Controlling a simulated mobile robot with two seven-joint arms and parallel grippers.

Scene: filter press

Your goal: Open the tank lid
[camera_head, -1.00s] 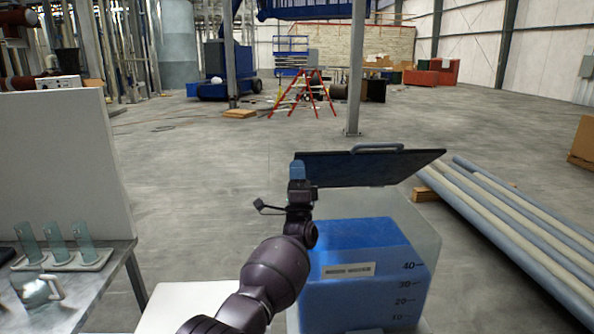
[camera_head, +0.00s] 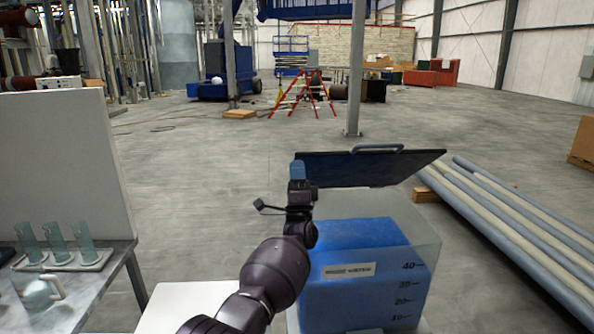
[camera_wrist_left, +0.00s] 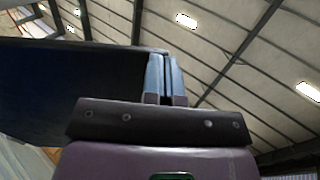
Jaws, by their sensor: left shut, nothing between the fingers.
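The tank (camera_head: 365,290) is a clear box with blue contents and level marks up to 40, at the lower right of the head view. Its dark lid (camera_head: 365,170) is raised and tilted up above the tank, with a grey handle (camera_head: 377,148) along its upper edge. My left gripper (camera_head: 297,170), with blue fingertips, is at the lid's left edge. In the left wrist view, the fingers (camera_wrist_left: 166,78) are shut together with nothing between them, and the lid's dark face (camera_wrist_left: 70,95) lies beside them. I cannot tell whether they touch. My right gripper is not in view.
A table (camera_head: 75,300) with glass vessels (camera_head: 55,240) and a jug (camera_head: 38,290) stands at the left, beside a white panel (camera_head: 60,160). Long pipes (camera_head: 520,225) lie on the floor at the right.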

